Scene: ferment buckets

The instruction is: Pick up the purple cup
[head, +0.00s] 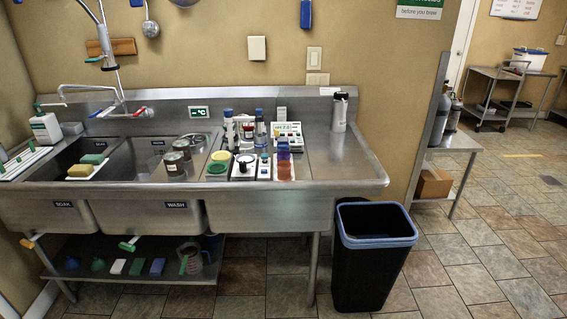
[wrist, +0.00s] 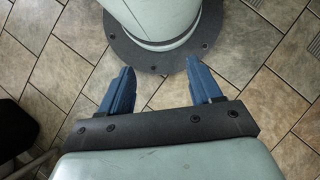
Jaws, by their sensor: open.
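I cannot clearly make out a purple cup in either view. In the head view, a small upright container (head: 284,160) with a blue-purple upper part and an orange lower part stands at the front right of the sink's crowded ledge; I cannot tell whether it is a cup. My gripper (wrist: 160,66) shows in the wrist view, with its two blue fingers wide apart and nothing between them. It points down over the tiled floor beside my own round base. My gripper is not in the head view, and no cup shows in the wrist view.
The steel sink (head: 340,178) has basins at the left and a bare drainboard at its right, with a steel bottle (head: 339,112) at the back. Bottles, cans (head: 174,165) and small devices crowd the ledge.

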